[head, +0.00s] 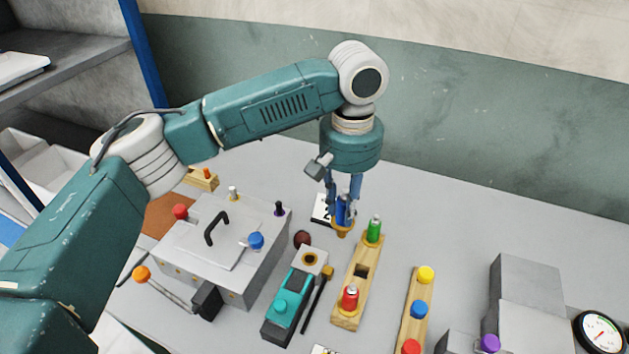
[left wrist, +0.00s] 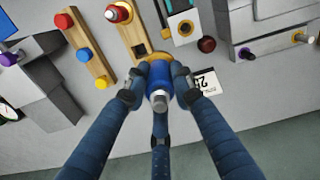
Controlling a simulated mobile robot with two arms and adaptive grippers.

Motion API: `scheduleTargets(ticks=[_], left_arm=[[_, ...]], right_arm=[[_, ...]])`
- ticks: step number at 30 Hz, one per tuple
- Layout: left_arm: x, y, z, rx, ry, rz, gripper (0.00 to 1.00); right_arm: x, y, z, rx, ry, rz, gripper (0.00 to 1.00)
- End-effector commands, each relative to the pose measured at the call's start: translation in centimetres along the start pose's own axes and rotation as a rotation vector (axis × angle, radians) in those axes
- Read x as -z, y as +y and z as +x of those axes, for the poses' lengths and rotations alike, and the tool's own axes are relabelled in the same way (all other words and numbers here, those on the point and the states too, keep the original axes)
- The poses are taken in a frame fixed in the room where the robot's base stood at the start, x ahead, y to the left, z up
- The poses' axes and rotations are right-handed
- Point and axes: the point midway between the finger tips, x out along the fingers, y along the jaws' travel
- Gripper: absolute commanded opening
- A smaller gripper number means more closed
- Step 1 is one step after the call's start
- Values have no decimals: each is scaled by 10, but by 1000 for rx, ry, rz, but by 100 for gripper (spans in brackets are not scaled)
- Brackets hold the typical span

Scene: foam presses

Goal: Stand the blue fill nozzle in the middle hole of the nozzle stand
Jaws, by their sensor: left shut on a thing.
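The blue fill nozzle (head: 342,212) has a brass-coloured lower end and is upright in my left gripper (head: 343,196), beside the far end of the nozzle stand. In the left wrist view the blue nozzle (left wrist: 159,88) shows end-on between the fingers of my left gripper (left wrist: 159,82). The wooden nozzle stand (head: 342,318) holds a green nozzle (head: 374,230) at its far end and a red nozzle (head: 349,298) at its near end. Its square middle hole (head: 361,270) is empty. In the left wrist view the green nozzle is hidden. My right gripper is out of view.
A teal tool (head: 288,304) and a dark brush-like item (head: 317,299) lie left of the stand. A grey press box (head: 217,250) stands further left. A wooden strip with coloured knobs (head: 416,328) is to the right, then grey blocks (head: 527,285) and a gauge (head: 600,333).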

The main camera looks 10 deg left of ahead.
Motion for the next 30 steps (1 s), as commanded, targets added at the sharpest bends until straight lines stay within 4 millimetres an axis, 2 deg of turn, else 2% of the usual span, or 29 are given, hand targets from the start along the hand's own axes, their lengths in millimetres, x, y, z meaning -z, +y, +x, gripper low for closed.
scheduleTargets(ticks=[1,3,9,20,27,30], left_arm=[[-3,14,4,3,-1,5,0],[-5,31,16,2,2,6,0],[-9,54,40,1,11,5,0],[-9,55,42,0,12,4,0],[-10,55,38,1,8,7,0],[-10,55,55,1,8,7,0]], right_arm=[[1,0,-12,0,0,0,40],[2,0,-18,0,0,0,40],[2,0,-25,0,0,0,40],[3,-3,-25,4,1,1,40],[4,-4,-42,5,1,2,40],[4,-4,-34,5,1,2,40]])
